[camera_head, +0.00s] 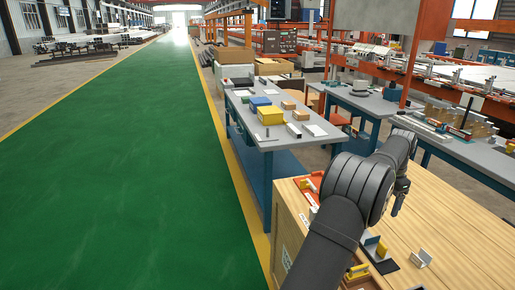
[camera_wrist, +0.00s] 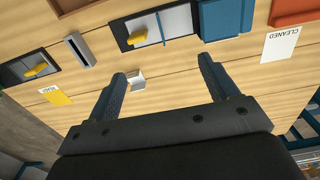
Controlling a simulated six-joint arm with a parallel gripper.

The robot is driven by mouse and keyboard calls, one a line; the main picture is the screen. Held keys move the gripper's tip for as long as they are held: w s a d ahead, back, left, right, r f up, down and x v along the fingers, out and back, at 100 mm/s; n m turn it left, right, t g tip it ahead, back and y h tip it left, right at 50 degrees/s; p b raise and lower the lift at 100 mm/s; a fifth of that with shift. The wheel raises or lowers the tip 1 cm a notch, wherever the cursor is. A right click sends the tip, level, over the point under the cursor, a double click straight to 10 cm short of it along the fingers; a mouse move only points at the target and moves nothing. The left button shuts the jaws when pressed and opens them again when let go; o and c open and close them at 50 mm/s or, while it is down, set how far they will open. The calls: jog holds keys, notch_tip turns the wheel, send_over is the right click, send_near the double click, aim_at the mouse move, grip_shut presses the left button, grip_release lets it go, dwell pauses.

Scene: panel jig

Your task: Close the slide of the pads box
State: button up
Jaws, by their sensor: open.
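Two dark-framed boxes with yellow handles show in the wrist view; no readable label tells me which is the pads box. The larger framed box (camera_wrist: 178,22) is at the top, with pale grey panels, a blue bar across them and a yellow handle (camera_wrist: 137,38) at its lower left. The smaller framed box (camera_wrist: 14,75) is at the left edge, with a yellow handle (camera_wrist: 36,70) on it. My gripper (camera_wrist: 162,68) is open and empty, its fingers wide apart below the larger box, touching neither box. In the head view my arm hides part of the bench.
A metal bracket (camera_wrist: 136,82) lies between my fingers in the picture. A grey block (camera_wrist: 79,50), a blue block (camera_wrist: 226,20), a red-orange piece (camera_wrist: 294,10), a "CLEANED" card (camera_wrist: 281,45) and a yellow-and-white card (camera_wrist: 57,96) lie around. Bare wood (camera_head: 455,225) shows at right.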

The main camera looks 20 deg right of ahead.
jog(key=c, duration=0.7)
jog(key=shift+s+f, duration=0.1)
jog(key=shift+s, duration=0.15)
jog(key=c, duration=0.4)
jog(key=s+f+m+t, duration=0.1)
jog(key=s+m, duration=0.1)
jog(key=s, duration=0.1)
jog(key=s+f+m+t+y, duration=0.1)
jog(key=s+f+m+t, duration=0.1)
jog(key=s+m, duration=0.1)
jog(key=s+f+m+t+y, duration=0.1)
jog(key=s+f+m, duration=0.1)
jog(key=s, duration=0.2)
jog(key=shift+d+f, duration=0.15)
jog(key=shift+f, duration=0.05)
grip_shut()
jog(key=s+f+m+t+h, duration=0.25)
jog(key=s+m+t, duration=0.25)
jog(key=s+m, duration=0.55)
send_near(385, 254)
jog(key=f, duration=0.3)
jog(key=shift+s+d+f+m+y, duration=0.2)
jog(key=shift+f+m+y, duration=0.05)
jog(key=shift+f, duration=0.15)
jog(key=w, duration=0.3)
jog(key=shift+w+f, duration=0.25)
jog(key=shift+w, duration=0.5)
